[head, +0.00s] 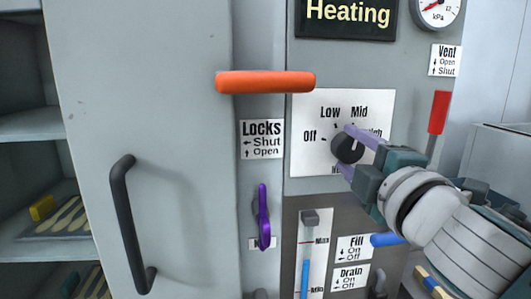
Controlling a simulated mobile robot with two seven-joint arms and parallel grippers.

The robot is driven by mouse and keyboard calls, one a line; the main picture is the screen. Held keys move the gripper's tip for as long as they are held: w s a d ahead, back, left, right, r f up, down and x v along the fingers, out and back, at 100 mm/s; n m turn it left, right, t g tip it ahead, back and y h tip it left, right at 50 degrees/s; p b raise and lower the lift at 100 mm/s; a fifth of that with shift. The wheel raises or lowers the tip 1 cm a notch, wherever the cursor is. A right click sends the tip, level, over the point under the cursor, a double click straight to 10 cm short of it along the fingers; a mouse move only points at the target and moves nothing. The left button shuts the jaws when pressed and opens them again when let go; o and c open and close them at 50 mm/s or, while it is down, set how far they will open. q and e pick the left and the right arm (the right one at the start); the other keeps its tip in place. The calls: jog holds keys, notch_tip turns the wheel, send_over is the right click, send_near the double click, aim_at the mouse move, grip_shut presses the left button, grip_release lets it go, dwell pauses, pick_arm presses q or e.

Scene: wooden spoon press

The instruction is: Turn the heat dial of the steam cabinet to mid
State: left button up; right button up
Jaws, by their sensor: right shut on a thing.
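The heat dial (343,151) is a round black knob on a white plate (305,165) on the front of the steam cabinet (270,50). The plate reads Off, Low and Mid, and the word at the right is partly hidden by a finger. My right gripper (347,149) reaches in from the right, with one purple finger above the dial and one below, shut on it. Which mark the dial points to cannot be made out. My left gripper is out of view.
An orange handle (265,82) sticks out left above the dial. A purple lock lever (263,215), a red vent lever (439,112) and a blue fill lever (385,240) are nearby. A grey door with a black handle (122,215) and shelves are at left.

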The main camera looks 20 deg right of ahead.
jog(key=shift+m, duration=0.9)
jog(key=o, duration=1.4)
jog(key=shift+b+v, duration=1.05)
jog(key=shift+v, duration=3.9)
